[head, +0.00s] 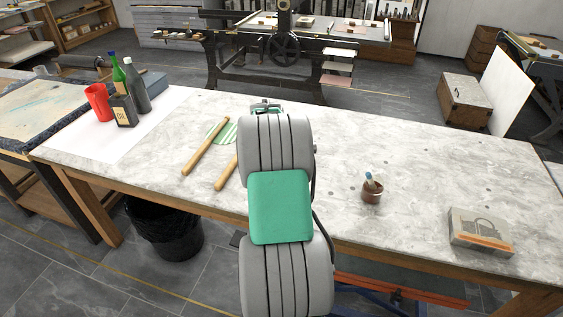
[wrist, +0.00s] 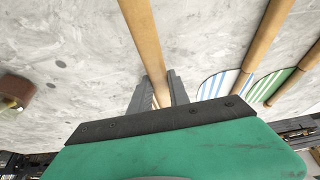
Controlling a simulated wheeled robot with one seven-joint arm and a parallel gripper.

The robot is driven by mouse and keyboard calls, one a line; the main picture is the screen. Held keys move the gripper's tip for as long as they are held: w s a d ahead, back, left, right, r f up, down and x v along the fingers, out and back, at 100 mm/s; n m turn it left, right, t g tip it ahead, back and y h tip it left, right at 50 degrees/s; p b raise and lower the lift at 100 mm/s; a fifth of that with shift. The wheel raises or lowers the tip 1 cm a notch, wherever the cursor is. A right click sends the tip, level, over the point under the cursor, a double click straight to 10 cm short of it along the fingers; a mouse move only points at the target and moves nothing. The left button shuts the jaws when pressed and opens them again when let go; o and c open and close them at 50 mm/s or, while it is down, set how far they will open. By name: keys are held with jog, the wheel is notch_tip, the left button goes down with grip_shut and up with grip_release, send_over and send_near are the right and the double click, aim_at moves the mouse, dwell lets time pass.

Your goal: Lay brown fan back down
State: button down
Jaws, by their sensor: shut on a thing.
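My gripper (wrist: 158,92) is shut on the wooden handle of the brown fan (wrist: 146,42). The handle runs from between my fingers to the upper edge of the wrist view. Only a sliver of what may be its striped leaf shows between the fingers; the rest is hidden behind my gripper's body. I cannot tell whether the fan touches the tabletop. In the head view my arm hides the gripper and the brown fan.
A blue-striped fan (wrist: 216,84) and a green-striped fan (wrist: 267,85) lie beside my gripper on the marble table (head: 420,140). A small brown pot (head: 372,192) and a box (head: 480,232) stand to the right. Bottles and a red cup (head: 99,102) stand left.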

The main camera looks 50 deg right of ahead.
jog(key=shift+w+a+f+b, duration=0.2)
jog(key=shift+w+f+b, duration=0.35)
jog(key=shift+f, duration=0.25)
jog(key=shift+w+a+f+b, duration=0.2)
jog(key=shift+w+f+b, duration=0.2)
jog(key=shift+f+b, duration=0.25)
jog(key=shift+f, duration=0.15)
jog(key=shift+w+a+f+b, duration=0.1)
jog(key=shift+w+f+b, duration=0.15)
jog(key=shift+f+b, duration=0.3)
jog(key=shift+w+a+f+b, duration=0.1)
jog(key=shift+w+f+b, duration=0.15)
jog(key=shift+f, duration=0.5)
jog(key=shift+s, duration=0.1)
jog(key=c, duration=1.2)
grip_release()
jog(key=shift+o, duration=0.2)
jog(key=v, duration=0.8)
